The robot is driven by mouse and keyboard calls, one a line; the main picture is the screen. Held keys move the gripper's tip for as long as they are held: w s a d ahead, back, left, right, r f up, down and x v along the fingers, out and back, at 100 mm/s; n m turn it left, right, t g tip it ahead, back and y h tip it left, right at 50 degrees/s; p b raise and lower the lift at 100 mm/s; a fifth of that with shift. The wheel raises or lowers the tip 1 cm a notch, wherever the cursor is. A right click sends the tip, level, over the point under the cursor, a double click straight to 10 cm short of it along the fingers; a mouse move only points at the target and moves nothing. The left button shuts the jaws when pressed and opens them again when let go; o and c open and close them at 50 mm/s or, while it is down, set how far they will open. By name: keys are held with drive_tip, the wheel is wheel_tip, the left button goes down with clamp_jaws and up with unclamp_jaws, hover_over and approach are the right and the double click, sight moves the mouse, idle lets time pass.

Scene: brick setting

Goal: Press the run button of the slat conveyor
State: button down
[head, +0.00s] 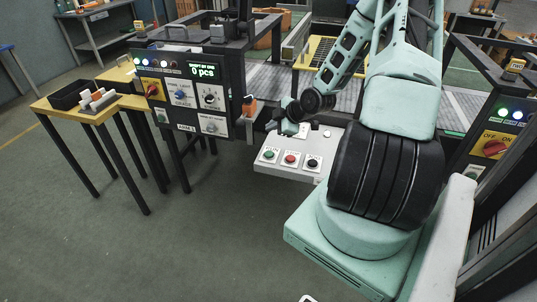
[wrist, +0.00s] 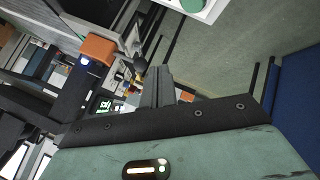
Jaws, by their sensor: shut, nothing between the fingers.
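A pale grey button box (head: 285,170) sits at the front of the slat conveyor (head: 345,95) in the head view. It carries a green button (head: 270,154) that seems labelled RUN, a red button (head: 291,159) and a black button (head: 312,163). My gripper (head: 272,126) is above and behind the green button, apart from it. In the wrist view my gripper (wrist: 158,72) has its fingers together with nothing between them. A green button (wrist: 192,4) on a white panel is cut off at that view's top edge, clear of the fingertips.
A dark control panel (head: 187,95) with a "0 pcs" display stands left of the box, with an orange-topped part (head: 249,106) on its side. A yellow table (head: 75,117) holds a black tray (head: 72,94). The floor in front is free.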

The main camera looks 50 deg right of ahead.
sight(272, 154)
drive_tip(key=shift+f+b, duration=3.25)
drive_tip(key=shift+f, duration=0.95)
drive_tip(key=shift+f, duration=0.15)
drive_tip(key=shift+f+b, duration=0.25)
drive_tip(key=shift+b, duration=0.1)
